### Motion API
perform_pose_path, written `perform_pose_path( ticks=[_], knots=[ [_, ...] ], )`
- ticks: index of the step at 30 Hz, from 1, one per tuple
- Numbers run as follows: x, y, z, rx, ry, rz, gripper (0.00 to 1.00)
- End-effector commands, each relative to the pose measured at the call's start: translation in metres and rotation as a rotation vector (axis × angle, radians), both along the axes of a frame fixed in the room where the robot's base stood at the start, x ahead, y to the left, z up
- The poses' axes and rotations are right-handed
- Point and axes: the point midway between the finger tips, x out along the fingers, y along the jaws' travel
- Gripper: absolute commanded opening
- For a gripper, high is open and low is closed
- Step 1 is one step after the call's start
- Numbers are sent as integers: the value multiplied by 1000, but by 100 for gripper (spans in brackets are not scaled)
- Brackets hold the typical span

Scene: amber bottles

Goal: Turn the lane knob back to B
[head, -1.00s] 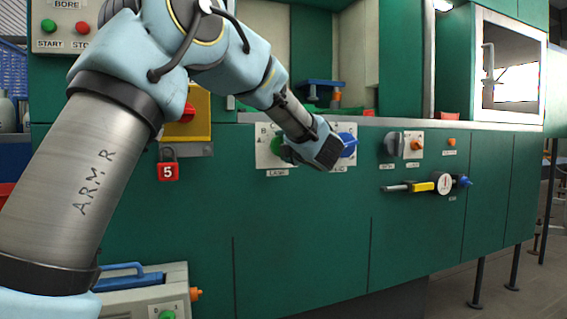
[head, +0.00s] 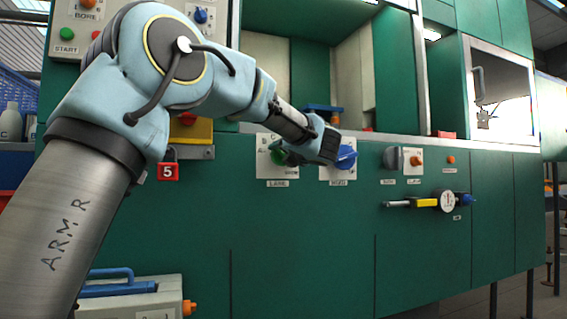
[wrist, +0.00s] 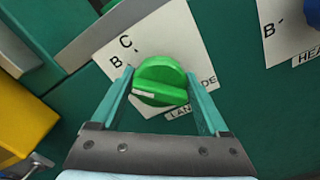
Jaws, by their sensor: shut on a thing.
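The lane knob is a round green knob (wrist: 160,82) with a raised bar, on a white plate (wrist: 181,45) lettered B, C and LANE. In the wrist view the white mark on its bar points left, below the B and towards the left finger; any letter there is hidden. My gripper (wrist: 160,74) is shut on the knob, one finger on each side. In the head view the wrist partly covers the plate (head: 268,170), and the green knob (head: 278,157) shows only in part.
A blue knob (head: 346,157) on its own plate is close to the right of my gripper. A red padlock (head: 168,171) numbered 5 hangs below a yellow box (head: 192,131) on the left. A gauge with a yellow body (head: 427,203) sticks out at right.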

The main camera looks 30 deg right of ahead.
Motion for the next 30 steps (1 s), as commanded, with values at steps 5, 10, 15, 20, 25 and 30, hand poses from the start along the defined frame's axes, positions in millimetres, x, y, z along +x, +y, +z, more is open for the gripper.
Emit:
perform_pose_path(
  ticks=[5,10,15,20,25,30],
  knots=[
    [0,0,-2,-26,6,1,23],
    [0,0,-2,-31,7,1,23],
    [0,0,-2,-30,7,1,23],
    [0,0,-1,-30,7,1,88],
    [0,0,-1,-31,5,1,100],
    [0,0,0,-31,5,1,100]
  ],
)
